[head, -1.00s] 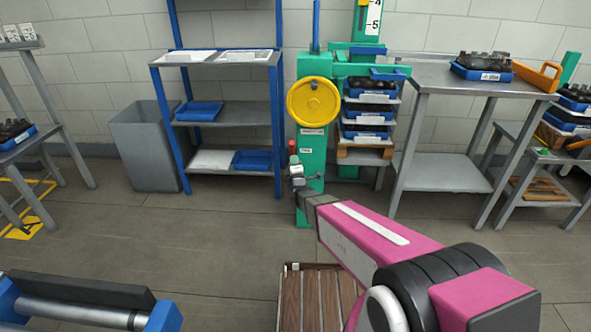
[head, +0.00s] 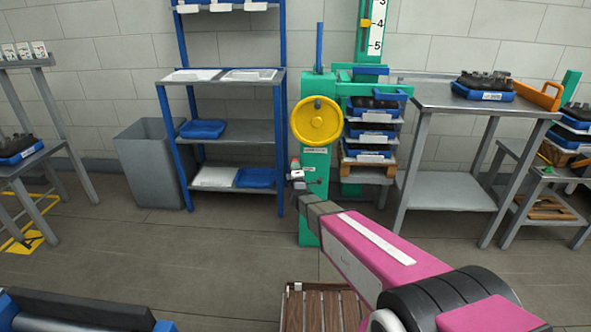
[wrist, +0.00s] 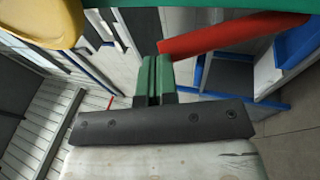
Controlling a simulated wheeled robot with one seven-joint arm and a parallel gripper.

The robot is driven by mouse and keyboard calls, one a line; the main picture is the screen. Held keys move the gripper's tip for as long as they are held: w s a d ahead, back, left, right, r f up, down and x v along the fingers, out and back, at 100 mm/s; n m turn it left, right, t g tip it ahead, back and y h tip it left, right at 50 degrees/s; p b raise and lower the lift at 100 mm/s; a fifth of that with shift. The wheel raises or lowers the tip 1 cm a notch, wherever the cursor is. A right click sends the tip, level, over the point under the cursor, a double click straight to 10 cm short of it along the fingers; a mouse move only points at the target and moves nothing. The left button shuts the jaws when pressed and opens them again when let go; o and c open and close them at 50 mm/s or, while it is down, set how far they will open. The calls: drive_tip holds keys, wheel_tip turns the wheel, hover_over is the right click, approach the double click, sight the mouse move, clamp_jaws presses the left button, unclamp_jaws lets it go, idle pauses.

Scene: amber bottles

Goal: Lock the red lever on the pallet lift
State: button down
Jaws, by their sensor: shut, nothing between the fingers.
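The pallet lift is a green post (head: 312,225) with a yellow handwheel (head: 316,121). The wheel also shows at the top left of the wrist view (wrist: 45,22). The red lever (wrist: 230,33) slants across the upper wrist view, its left end by my gripper's fingertips (wrist: 157,62). The fingers are together with nothing between them. I cannot tell whether they touch the lever. In the head view my gripper (head: 297,176) is in front of the post, below the wheel; the lever is too small there to make out clearly.
Trays of bottles (head: 372,138) are stacked on the lift's pallet, right of the post. A blue-framed shelf (head: 225,76) and a grey bin (head: 150,165) stand left, a grey table (head: 450,100) right. A slatted wooden pallet (head: 325,308) is on the floor in front.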

drive_tip(key=shift+w+r+g+h, duration=0.15)
drive_tip(key=shift+w+r+g, duration=0.1)
drive_tip(key=shift+w+r, duration=0.45)
drive_tip(key=shift+w+r+g+h, duration=0.2)
drive_tip(key=shift+w+r, duration=0.25)
drive_tip(key=shift+w, duration=0.4)
drive_tip(key=shift+d, duration=0.1)
drive_tip(key=r+v, duration=0.2)
drive_tip(key=v, duration=1.2)
drive_tip(key=shift+s, duration=0.15)
